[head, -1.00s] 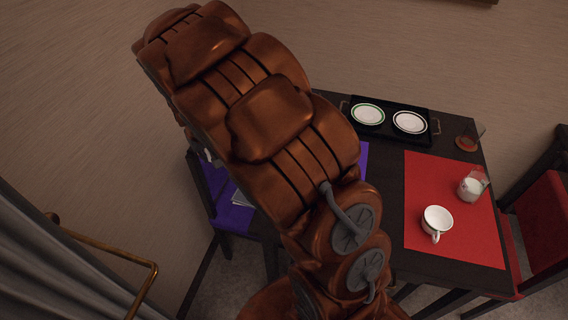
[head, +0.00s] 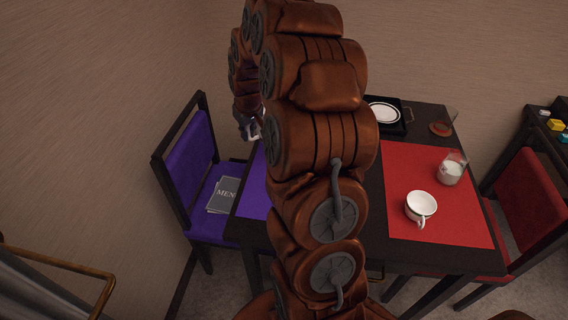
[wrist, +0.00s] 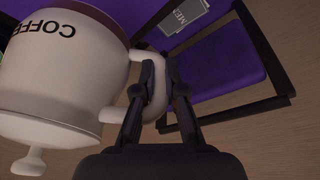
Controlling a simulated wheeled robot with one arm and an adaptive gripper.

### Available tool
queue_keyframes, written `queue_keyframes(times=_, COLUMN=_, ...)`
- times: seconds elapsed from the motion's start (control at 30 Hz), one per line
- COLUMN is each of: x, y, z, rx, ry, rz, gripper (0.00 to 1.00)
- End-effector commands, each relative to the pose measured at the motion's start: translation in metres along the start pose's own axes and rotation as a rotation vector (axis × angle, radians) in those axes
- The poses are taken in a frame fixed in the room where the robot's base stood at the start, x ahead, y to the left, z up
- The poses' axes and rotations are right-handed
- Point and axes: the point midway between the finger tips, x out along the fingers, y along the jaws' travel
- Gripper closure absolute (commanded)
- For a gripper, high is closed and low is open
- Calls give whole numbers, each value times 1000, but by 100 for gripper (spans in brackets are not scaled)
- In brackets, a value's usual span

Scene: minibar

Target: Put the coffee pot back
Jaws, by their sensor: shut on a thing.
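The white coffee pot, marked "COFFEE" (wrist: 55,75), fills the left of the wrist view, its lid knob toward the bottom of that picture. My gripper (wrist: 160,75) is shut on the pot's handle (wrist: 152,108), with dark fingers on both sides of it. In the head view my arm hides most of the pot and gripper, near the table's left side. A black tray (head: 401,127) at the table's back holds a white plate (head: 383,112); the rest of it is hidden by my arm.
On the red placemat (head: 440,232) stand a white cup (head: 421,207) and a glass with white contents (head: 452,168). A brown-bottomed glass (head: 442,127) stands behind. A purple chair (head: 188,150) with a menu (head: 223,194) is left, a red chair (head: 530,200) right.

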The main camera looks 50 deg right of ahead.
Motion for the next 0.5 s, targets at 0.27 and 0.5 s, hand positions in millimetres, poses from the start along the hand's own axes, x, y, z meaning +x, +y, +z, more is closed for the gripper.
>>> queue_keyframes(times=0.27, x=7, y=34, z=12, rx=20, ry=3, rz=14, gripper=100)
queue_keyframes(times=0.5, x=30, y=34, z=20, rx=20, ry=-3, rz=13, gripper=100)
